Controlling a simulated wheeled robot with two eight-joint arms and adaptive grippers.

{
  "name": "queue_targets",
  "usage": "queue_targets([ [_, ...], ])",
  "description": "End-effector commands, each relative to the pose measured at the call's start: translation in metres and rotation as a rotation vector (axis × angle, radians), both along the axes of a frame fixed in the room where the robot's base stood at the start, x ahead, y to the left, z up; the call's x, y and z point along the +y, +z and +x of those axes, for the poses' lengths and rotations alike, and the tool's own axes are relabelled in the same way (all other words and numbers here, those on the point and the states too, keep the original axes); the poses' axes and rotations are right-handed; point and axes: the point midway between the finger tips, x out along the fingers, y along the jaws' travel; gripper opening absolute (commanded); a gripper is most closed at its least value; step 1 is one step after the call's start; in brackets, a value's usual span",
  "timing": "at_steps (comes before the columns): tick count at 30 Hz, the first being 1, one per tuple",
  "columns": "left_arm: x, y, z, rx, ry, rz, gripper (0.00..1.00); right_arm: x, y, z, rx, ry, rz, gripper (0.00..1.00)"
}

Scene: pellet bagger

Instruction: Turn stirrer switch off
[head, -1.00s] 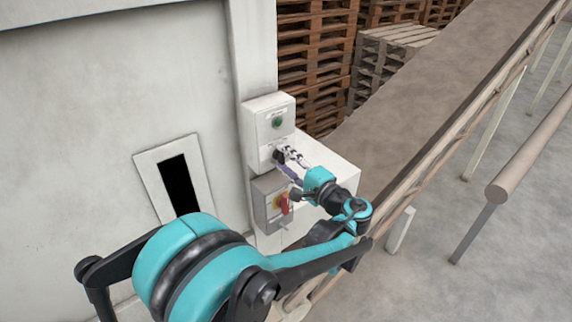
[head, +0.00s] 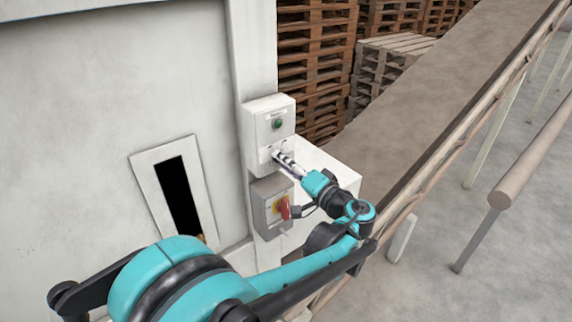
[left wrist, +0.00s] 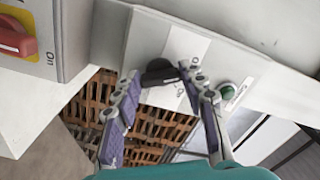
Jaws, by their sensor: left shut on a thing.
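The stirrer switch, a black knob (left wrist: 159,73), sits on the light grey upper control box (head: 254,140) below a green button (head: 277,123). In the left wrist view the knob lies between the two fingertips of my left gripper (left wrist: 164,79), which is shut on it. In the head view the left gripper (head: 279,156) reaches the front of the box from the lower right, and its fingers hide the knob. The knob's exact setting cannot be read. My right gripper is not in view.
Just below is a grey box with a red rotary handle (head: 284,208) on a yellow plate, close to my left wrist. A brown conveyor belt (head: 425,110) runs up at the right, with stacked pallets (head: 312,70) behind. A dark slot (head: 178,195) is at the left.

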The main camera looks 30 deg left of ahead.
Motion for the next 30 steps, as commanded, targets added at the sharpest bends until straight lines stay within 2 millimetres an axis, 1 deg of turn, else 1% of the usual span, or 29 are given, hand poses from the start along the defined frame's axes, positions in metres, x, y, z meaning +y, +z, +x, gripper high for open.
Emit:
queue_targets([
  [12,0.0,-0.002,0.0,-0.008,0.001,-0.009,0.12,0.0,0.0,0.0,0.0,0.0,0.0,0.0],
  [13,0.0,-0.002,-0.001,-0.008,0.001,-0.009,0.43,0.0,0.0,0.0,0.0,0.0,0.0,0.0],
  [14,0.0,-0.002,-0.001,-0.009,0.001,-0.008,0.51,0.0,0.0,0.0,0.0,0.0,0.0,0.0],
  [15,0.0,-0.002,0.0,-0.008,0.001,-0.008,0.62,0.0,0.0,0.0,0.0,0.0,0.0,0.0],
  [25,-0.002,-0.001,-0.001,-0.007,0.0,-0.006,0.62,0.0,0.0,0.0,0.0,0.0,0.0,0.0],
  [28,-0.01,-0.001,-0.003,-0.007,-0.003,-0.005,0.62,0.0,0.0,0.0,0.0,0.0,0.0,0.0],
  [30,-0.02,-0.001,-0.007,-0.007,-0.003,-0.005,0.62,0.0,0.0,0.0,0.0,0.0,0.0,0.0],
])
